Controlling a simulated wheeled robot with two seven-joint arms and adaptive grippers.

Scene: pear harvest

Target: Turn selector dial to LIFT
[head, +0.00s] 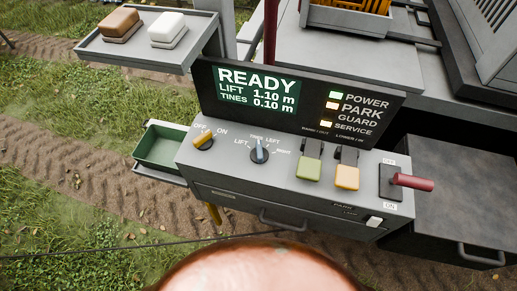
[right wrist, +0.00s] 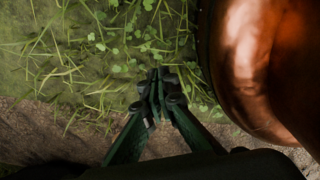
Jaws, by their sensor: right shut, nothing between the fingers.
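The selector dial (head: 259,151) is a blue-grey knob on the sloped grey control panel (head: 225,165) in the head view. The knob stands nearly upright, toward the PARK label. My right gripper (right wrist: 158,88) shows in the right wrist view, shut and empty above grass. It is away from the dial, which that view does not show. My left gripper is in neither view.
A display (head: 256,91) reads READY, LIFT 1.10 m, TINES 0.10 m. A yellow OFF/ON knob (head: 203,140) is left of the dial; green (head: 308,168) and yellow (head: 347,176) levers and a red handle (head: 412,182) are right. A green tray (head: 158,159) sticks out at left.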

